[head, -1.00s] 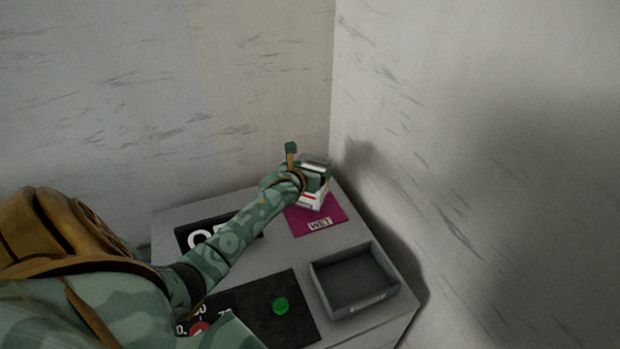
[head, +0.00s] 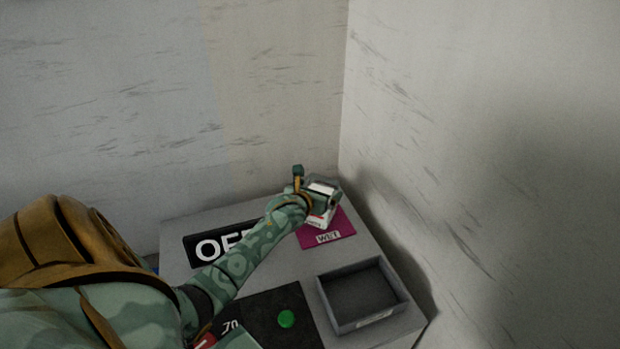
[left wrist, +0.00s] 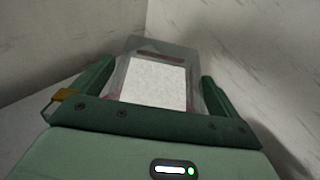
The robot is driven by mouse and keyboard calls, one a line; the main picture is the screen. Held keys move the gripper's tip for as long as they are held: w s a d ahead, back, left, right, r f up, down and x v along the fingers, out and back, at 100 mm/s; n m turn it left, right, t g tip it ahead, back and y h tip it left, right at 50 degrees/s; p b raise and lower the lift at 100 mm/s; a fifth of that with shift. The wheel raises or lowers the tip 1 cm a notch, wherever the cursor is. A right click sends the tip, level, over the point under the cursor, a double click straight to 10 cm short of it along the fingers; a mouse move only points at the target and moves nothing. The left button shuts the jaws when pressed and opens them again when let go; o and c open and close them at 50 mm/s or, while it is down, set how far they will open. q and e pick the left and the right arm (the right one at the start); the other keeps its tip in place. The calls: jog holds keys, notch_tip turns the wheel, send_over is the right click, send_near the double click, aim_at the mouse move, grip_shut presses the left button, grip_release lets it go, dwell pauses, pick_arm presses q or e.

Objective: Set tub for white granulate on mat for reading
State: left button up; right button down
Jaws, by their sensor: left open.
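The tub, clear-walled with white granulate (left wrist: 155,82) inside, stands between the fingers of my left gripper (left wrist: 153,90) in the left wrist view. The fingers are spread, one on each side of it. In the head view the tub (head: 318,220) shows partly behind my left gripper (head: 320,195), at the back part of the magenta mat (head: 340,231). The mat has a label reading "WET" at its front. The gripper hides much of the tub, and I cannot tell whether its base fully touches the mat. My right gripper is not in view.
An empty grey tray (head: 402,292) is at the front right of the grey cabinet top. A black sign with white letters (head: 205,249) is behind my left arm. Walls close off the back and right.

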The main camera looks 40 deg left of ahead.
pick_arm(q)
jog(key=p+v, duration=0.1)
jog(key=v, duration=0.9)
jog(key=shift+s+r, duration=0.2)
jog(key=shift+s, duration=0.1)
